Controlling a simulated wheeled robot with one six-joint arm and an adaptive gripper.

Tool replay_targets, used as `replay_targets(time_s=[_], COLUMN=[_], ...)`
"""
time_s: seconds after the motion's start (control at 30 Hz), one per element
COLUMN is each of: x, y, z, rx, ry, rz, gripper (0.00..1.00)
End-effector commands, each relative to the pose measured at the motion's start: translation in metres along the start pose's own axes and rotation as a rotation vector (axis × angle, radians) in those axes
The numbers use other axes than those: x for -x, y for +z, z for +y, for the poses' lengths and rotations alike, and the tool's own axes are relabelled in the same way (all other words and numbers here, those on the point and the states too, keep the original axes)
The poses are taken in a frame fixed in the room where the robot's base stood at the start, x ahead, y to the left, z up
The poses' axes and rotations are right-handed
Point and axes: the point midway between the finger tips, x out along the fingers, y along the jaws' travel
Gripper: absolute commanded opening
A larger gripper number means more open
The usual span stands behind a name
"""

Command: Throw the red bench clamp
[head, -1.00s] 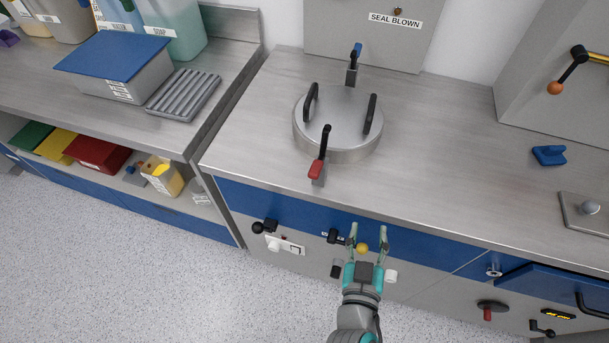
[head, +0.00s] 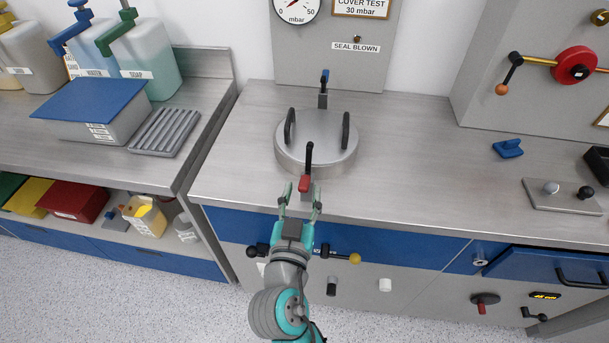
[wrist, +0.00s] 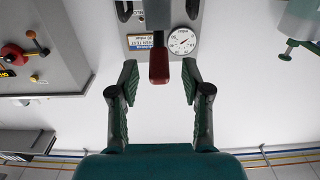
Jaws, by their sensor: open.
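The red bench clamp (head: 304,184) stands at the front edge of the round steel lid (head: 316,160) on the counter; its black lever rises upright and its red grip hangs at the lower end. My gripper (head: 300,196) is open at the counter's front edge, its fingers on either side of the red grip in the head view. In the wrist view the red grip (wrist: 159,68) lies centred between and just beyond the open fingertips (wrist: 162,78). The fingers appear apart from it. A blue-tipped clamp (head: 323,90) stands behind the lid.
The lid has two black handles (head: 345,130). A gauge panel (head: 335,60) marked SEAL BLOWN stands behind it. Knobs and a yellow-tipped lever (head: 354,258) stick out of the front below the counter. The counter right of the lid is mostly clear, with a blue block (head: 508,149).

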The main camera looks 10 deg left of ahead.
Motion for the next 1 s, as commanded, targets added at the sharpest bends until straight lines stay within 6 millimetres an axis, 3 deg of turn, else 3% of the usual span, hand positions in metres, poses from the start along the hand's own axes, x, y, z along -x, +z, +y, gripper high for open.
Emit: replay_targets(time_s=[0.1, 0.3, 0.73, 0.9, 0.93, 1.0], x=[-0.021, -0.044, -0.052, -0.052, -0.052, -0.052], y=[0.0, 0.0, 0.0, 0.0, 0.0, 0.0], z=[0.001, 0.0, 0.0, 0.0, 0.0, 0.0], rx=[0.001, 0.001, 0.001, 0.001, 0.001, 0.001], ry=[0.003, 0.001, -0.001, -0.001, -0.001, -0.001], rz=[0.0, 0.0, 0.0, 0.0, 0.0, 0.0], gripper=[0.48, 0.48, 0.48, 0.05, 0.0, 0.0])
